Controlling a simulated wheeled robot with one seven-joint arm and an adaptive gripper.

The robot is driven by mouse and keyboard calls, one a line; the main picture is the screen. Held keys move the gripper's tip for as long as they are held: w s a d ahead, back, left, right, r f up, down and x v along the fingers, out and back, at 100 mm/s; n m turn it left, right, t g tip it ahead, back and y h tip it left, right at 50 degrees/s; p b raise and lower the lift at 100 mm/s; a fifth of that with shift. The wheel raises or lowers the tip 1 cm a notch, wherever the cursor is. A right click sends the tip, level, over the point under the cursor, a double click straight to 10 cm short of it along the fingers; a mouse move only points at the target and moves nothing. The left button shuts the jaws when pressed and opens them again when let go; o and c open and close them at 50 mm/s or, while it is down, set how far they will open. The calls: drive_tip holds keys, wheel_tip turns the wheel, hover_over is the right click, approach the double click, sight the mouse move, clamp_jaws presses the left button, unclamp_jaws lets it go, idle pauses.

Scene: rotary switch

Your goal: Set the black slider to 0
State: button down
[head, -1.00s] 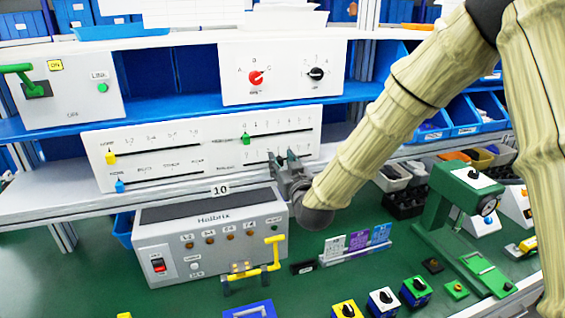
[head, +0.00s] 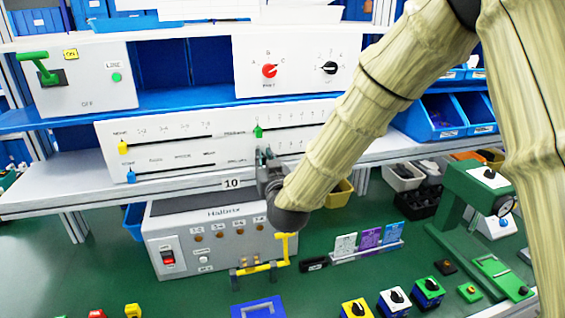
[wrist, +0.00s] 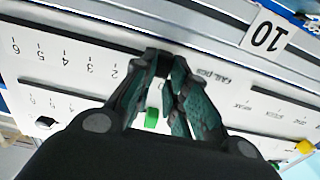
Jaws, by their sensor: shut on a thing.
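My gripper (wrist: 164,66) is shut on the black slider (wrist: 163,64) on the lower right scale of the white slider panel (head: 108,142). The wrist view is turned over. There the fingertips stand at the scale's low end, past the mark 2, beside the end label; a mark like 0 shows partly between the fingers. The fingers cover most of the slider, so its exact position is hard to see. In the head view my gripper (head: 264,160) hides the slider and stands just below the green slider (head: 258,131).
The green slider sits at the low end of the scale above. Yellow (head: 123,147) and blue (head: 131,176) sliders are at the panel's left. The grey Halbrix box (head: 215,240) stands below the shelf edge. A plate marked 10 (head: 231,183) is on that edge.

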drive_tip(key=shift+s+a, duration=0.15)
drive_tip(key=shift+a, duration=0.45)
drive_tip(key=c, duration=1.4)
unclamp_jaws()
drive_tip(key=shift+a, duration=0.15)
drive_tip(key=v, duration=1.2)
drive_tip(key=shift+r, duration=0.1)
